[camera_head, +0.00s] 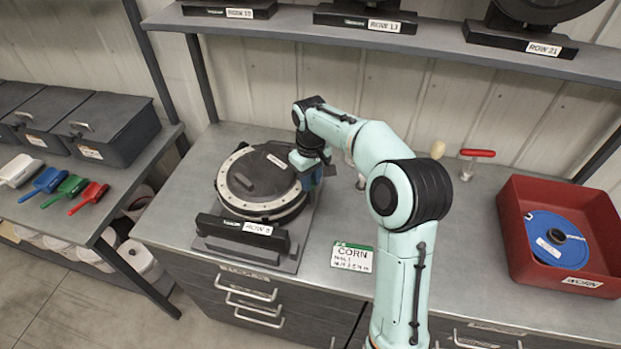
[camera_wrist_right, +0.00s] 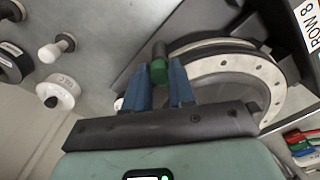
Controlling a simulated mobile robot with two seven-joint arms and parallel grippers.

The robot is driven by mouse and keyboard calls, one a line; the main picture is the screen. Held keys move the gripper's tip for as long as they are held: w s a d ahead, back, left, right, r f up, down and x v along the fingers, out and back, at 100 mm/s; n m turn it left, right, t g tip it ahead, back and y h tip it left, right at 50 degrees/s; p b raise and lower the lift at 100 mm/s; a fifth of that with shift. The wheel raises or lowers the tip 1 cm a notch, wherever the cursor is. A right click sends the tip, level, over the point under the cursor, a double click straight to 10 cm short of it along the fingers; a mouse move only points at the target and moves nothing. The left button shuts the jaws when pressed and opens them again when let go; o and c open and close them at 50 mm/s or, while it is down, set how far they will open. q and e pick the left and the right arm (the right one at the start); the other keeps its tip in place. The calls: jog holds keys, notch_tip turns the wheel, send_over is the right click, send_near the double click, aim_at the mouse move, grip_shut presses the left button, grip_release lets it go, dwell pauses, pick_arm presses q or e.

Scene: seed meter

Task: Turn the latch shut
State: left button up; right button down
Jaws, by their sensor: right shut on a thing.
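The seed meter (camera_head: 240,200) is a round dark housing with a pale, bolted rim, on a grey base labelled ROW 8 on the bench. It also shows in the right wrist view (camera_wrist_right: 262,82). My right gripper (camera_head: 313,180) is at the right side of the meter. In the right wrist view its blue fingers (camera_wrist_right: 160,88) are shut on the green-tipped latch handle (camera_wrist_right: 159,72), beside the rim. In the head view the gripper hides the latch. My left gripper is in neither view.
A red bin (camera_head: 520,240) with a blue disc (camera_head: 540,232) stands at the right. A red-handled tool (camera_head: 477,155) stands at the back. Colored scoops (camera_head: 72,188) lie on the left table. A shelf (camera_head: 430,38) hangs above.

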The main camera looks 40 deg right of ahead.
jog(key=n, duration=0.5)
jog(key=shift+n, duration=0.4)
dwell(0.4)
jog(key=c, duration=0.9)
grip_release()
jog(key=shift+c, duration=0.2)
notch_tip(320, 180, up, 14)
jog(key=shift+f, duration=0.25)
